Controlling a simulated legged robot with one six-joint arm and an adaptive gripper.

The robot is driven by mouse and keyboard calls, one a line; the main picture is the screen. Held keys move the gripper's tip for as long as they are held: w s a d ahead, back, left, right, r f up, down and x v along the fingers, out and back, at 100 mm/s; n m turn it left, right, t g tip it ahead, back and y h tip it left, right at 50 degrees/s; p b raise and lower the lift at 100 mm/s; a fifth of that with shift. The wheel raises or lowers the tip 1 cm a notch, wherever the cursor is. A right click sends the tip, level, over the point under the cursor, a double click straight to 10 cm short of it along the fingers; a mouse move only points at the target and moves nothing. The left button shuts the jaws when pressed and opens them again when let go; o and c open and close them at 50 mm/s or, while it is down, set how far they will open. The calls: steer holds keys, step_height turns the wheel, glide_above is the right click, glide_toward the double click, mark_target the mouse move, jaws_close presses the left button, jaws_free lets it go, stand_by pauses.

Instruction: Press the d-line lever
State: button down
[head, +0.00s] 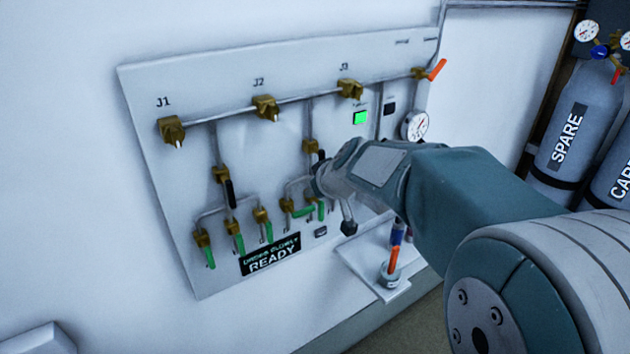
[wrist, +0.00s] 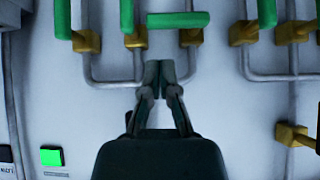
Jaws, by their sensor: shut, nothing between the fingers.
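Several green levers hang from brass valves in a row on the wall panel. One green lever (head: 303,212) is turned crosswise, fourth from the left in the head view; it also lies horizontal in the wrist view (wrist: 178,20). By order it may be the d-line lever, but I cannot read its label. My gripper (wrist: 158,72) is shut and empty. In the wrist view its fingertips are just below the crosswise lever, apart from it in the picture; depth is unclear. In the head view my wrist hides part of the right-hand valves.
The panel (head: 150,120) carries pipes, brass valves, a green light (head: 360,118), a gauge (head: 415,126) and a READY sign (head: 270,255). A small shelf (head: 365,275) juts out below right. Grey cylinders (head: 575,130) stand at the far right.

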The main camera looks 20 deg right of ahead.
mark_target(304, 212)
steer(key=f, duration=0.1)
steer(key=a+f, duration=0.1)
steer(key=shift+f, duration=0.3)
steer(key=shift+d+f, duration=0.1)
steer(key=shift+d, duration=0.3)
